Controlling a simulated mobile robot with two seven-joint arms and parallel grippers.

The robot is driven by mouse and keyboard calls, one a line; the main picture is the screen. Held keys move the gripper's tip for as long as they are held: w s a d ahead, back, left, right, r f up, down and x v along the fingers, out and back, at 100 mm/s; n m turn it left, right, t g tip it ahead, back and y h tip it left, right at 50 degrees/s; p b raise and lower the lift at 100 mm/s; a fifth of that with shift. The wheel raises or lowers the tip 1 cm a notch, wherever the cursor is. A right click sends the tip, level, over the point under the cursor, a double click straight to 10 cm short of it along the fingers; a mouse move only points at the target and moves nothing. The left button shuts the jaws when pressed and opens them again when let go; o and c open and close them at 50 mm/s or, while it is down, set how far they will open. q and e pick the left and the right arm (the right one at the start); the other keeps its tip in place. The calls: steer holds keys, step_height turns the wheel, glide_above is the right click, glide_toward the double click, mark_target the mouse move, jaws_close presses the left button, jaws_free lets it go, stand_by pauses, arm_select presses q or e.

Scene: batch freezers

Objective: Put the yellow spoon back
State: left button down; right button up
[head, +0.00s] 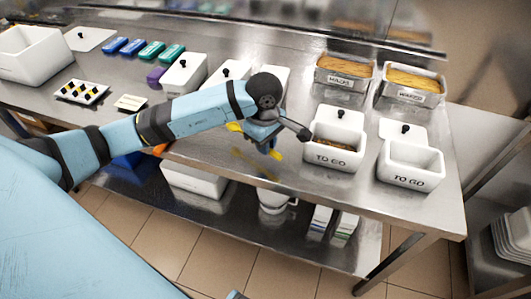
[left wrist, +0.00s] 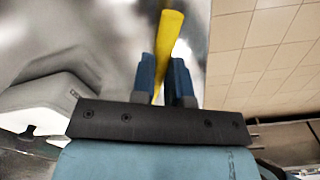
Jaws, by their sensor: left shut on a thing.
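My left gripper (head: 268,147) is shut on the yellow spoon (head: 276,154) and holds it above the steel table, near its front edge. A yellow part of it also shows at the left of the gripper. In the left wrist view the spoon (left wrist: 168,38) sticks out between the two blue fingers of my left gripper (left wrist: 163,68). The rest of the spoon is hidden by the gripper. My right gripper is not seen.
Two white TO GO boxes (head: 412,172) stand right of the gripper; the left one (head: 336,158) has brown contents. Two labelled steel bins (head: 341,82) stand behind them. White lidded containers (head: 185,75) stand behind my arm. A lower shelf (head: 245,222) holds boxes.

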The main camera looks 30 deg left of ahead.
mark_target(266, 161)
arm_select(q)
step_height(266, 161, down, 4)
steer(key=shift+f, duration=0.1)
steer(key=shift+f, duration=0.2)
steer(key=c, duration=1.1)
jaws_free()
steer(key=shift+r, duration=0.1)
